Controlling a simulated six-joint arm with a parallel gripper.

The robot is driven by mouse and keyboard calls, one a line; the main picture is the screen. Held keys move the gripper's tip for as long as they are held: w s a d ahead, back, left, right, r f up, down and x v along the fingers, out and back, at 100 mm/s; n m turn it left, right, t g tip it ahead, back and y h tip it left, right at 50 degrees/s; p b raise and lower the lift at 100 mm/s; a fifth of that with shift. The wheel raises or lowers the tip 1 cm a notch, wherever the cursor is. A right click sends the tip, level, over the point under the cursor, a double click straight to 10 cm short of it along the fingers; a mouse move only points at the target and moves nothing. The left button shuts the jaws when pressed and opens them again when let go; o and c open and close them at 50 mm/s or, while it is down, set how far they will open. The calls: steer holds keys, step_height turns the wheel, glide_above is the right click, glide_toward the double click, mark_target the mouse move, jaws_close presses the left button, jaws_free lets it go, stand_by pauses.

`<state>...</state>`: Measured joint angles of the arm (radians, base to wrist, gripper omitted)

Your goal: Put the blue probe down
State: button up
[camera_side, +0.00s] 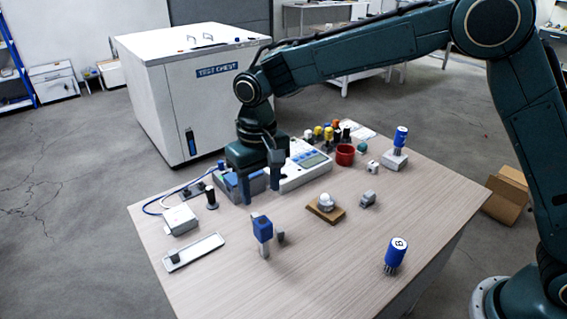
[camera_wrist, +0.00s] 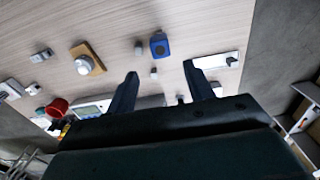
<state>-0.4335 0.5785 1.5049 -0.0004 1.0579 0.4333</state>
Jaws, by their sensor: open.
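A blue-headed piece with a pale grey lower part (camera_side: 263,228) stands upright near the middle front of the table; I take it as the blue probe, though other blue pieces are here. It shows as a blue block in the wrist view (camera_wrist: 159,46). My gripper (camera_side: 260,187) is open, pointing down behind that piece, beside the meter. In the wrist view my fingers (camera_wrist: 161,83) are spread with nothing held between them, and the blue piece is beyond their tips. A blue-grey box (camera_side: 228,184) is partly hidden behind my fingers.
Two blue cylinders stand at the right, one on a grey block (camera_side: 401,137) and one at the front (camera_side: 396,251). A wooden block (camera_side: 325,214), red cup (camera_side: 345,154), meter (camera_side: 303,172) and shallow tray (camera_side: 195,251) surround the work area. The front middle table is clear.

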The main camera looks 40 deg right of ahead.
steer(key=s+d+r+t, duration=0.3)
steer(key=s+d+r, duration=0.9)
steer(key=d+r, duration=0.15)
steer(key=s+d+t, duration=0.1)
steer(key=s+d, duration=0.3)
steer(key=s, duration=0.4)
steer(key=s+d+f+t, duration=0.1)
steer(key=s+d, duration=0.3)
steer(key=s, duration=0.4)
steer(key=shift+s+f+t, duration=0.15)
steer(key=shift+s+t, duration=0.15)
steer(key=shift+s, duration=0.05)
stand_by(0.4)
